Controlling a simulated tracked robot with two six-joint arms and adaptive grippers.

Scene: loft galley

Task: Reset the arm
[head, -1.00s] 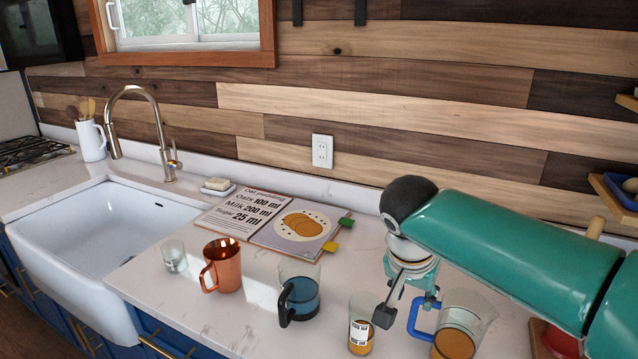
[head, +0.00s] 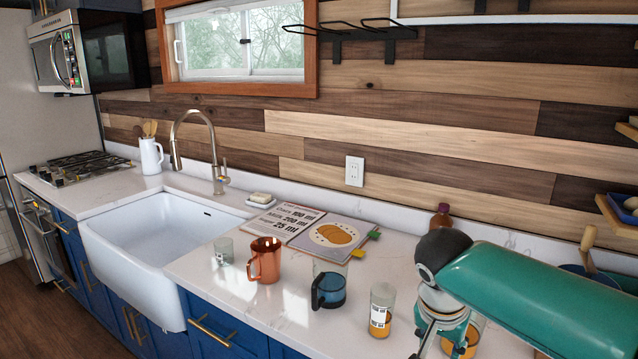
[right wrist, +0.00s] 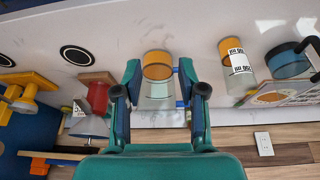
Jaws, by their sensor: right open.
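My right gripper (head: 428,340) is at the lower right of the head view, over the counter, its tips partly cut off by the frame edge. In the right wrist view it (right wrist: 160,90) is open, a finger on each side of a clear glass cup with orange contents (right wrist: 158,70) and a blue handle. I cannot tell whether the fingers touch it. In the head view this cup (head: 474,335) is mostly hidden behind my right arm. My left gripper is not in view.
A blue-filled cup with a dark handle (head: 330,287), a copper mug (head: 265,261) and a small clear glass (head: 223,251) stand along the counter. Behind them lies an open recipe book (head: 325,236). The sink (head: 150,240) is left. A brown bottle (head: 441,217) stands near the wall.

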